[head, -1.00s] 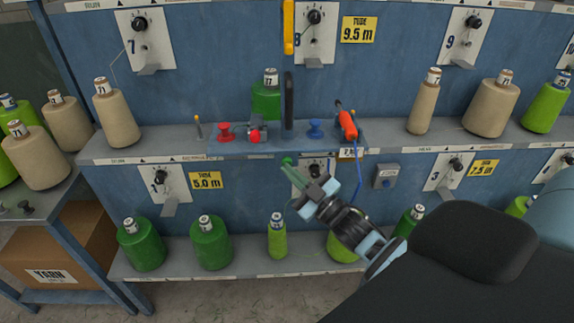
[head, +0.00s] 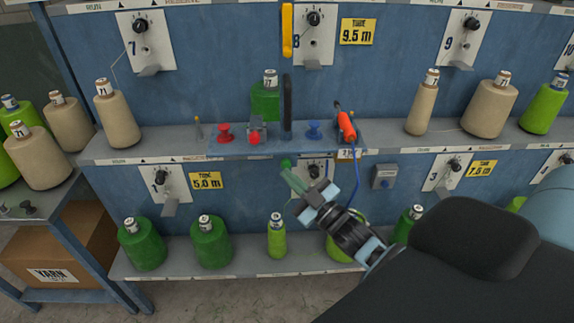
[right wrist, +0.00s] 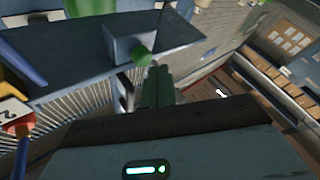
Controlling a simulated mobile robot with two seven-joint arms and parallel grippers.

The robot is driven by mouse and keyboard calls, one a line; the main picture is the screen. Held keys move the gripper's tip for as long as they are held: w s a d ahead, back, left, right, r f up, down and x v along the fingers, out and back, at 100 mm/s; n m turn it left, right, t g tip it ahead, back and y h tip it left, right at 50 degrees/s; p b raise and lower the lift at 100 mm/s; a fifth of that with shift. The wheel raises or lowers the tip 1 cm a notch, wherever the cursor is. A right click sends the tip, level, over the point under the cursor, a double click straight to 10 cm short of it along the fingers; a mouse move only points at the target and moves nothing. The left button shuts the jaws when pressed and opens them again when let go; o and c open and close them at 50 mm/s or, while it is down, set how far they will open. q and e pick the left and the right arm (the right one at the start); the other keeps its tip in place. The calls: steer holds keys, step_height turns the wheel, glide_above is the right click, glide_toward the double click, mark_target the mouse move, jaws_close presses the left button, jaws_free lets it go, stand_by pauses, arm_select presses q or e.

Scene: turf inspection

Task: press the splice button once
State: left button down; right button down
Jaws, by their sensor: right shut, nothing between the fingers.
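A small green button (head: 286,162) sits under the front edge of the middle shelf. It also shows in the right wrist view (right wrist: 141,55), on a grey box. My right gripper (head: 290,176) is shut and empty, its green fingertips just below the button. In the right wrist view the fingers (right wrist: 155,86) are very close to the button; I cannot tell whether they touch. A small grey device with a red front (head: 254,138) stands on the shelf above. My left gripper is not in view.
A red knob (head: 225,132), a blue knob (head: 313,130), a black upright post (head: 287,105) and an orange tool (head: 346,125) with a blue cord stand on the shelf. Yarn cones, such as a green one (head: 277,238), line the shelves. A grey switch box (head: 384,177) is at right.

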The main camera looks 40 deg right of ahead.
stand_by(0.3)
